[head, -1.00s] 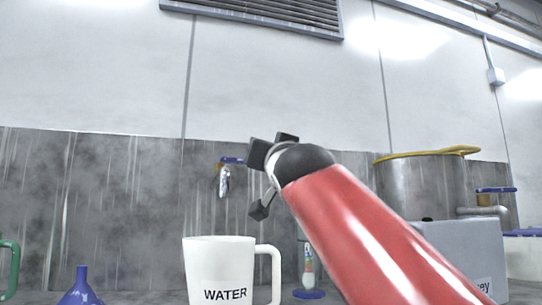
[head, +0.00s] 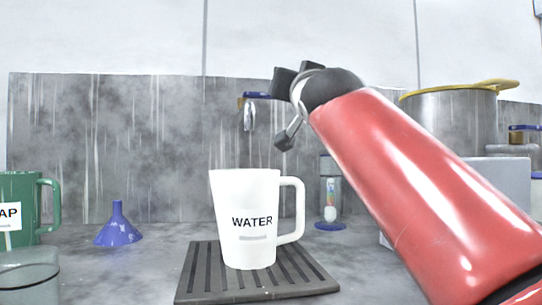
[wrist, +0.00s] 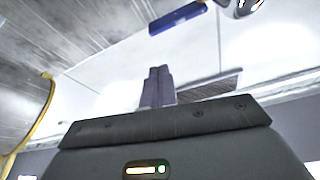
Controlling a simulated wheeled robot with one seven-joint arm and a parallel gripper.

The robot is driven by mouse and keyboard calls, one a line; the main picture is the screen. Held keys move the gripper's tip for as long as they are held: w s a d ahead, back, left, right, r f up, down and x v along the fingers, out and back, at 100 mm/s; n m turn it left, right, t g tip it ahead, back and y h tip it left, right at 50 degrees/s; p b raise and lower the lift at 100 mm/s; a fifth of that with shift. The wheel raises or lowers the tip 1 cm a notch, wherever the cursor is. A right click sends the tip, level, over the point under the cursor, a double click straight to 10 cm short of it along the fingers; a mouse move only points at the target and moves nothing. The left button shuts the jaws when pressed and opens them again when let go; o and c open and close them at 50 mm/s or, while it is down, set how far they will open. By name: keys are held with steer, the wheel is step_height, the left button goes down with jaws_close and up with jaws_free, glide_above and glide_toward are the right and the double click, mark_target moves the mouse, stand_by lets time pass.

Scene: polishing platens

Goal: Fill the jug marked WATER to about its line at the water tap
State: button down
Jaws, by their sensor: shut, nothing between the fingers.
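The white jug marked WATER (head: 232,205) stands upright on a dark slotted drip grate (head: 190,290), its handle to the right. A short grey line shows under the lettering. Its inside and any water level are hidden. The tap (head: 249,116), with a blue lever and chrome spout, is on the back wall above the jug. My gripper (wrist: 158,70) is shut and empty in the wrist view, with the blue tap lever (wrist: 178,17) beyond it. In the head view my gripper's end is raised above and right of the jug, apart from it, near the tap.
A green jug (head: 22,240) and a clear vessel (head: 28,278) stand at the left, near a blue funnel (head: 119,228). A large steel pot (head: 450,122) is behind my arm at right.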

steer(key=r+n+p, duration=0.1)
steer(key=p, duration=0.1)
steer(key=r+n+y+p, duration=0.1)
steer(key=p, duration=0.2)
steer(key=r+n+p, duration=0.1)
steer(key=p, duration=0.2)
steer(key=shift+w+d, duration=0.1)
steer(key=shift+d, duration=0.2)
steer(key=shift+f, duration=0.1)
step_height(320, 180, up, 4)
steer(key=f+p, duration=0.1)
steer(key=p, duration=0.3)
glide_above(264, 96)
steer(key=d, duration=0.5)
steer(key=f+b, duration=0.1)
steer(key=f, duration=0.1)
steer(key=f+b, duration=0.1)
steer(key=b, duration=0.1)
steer(key=shift+s+a+f, duration=0.1)
steer(key=shift+s+f, duration=0.1)
steer(key=shift+f, duration=0.15)
steer(key=shift+f, duration=0.1)
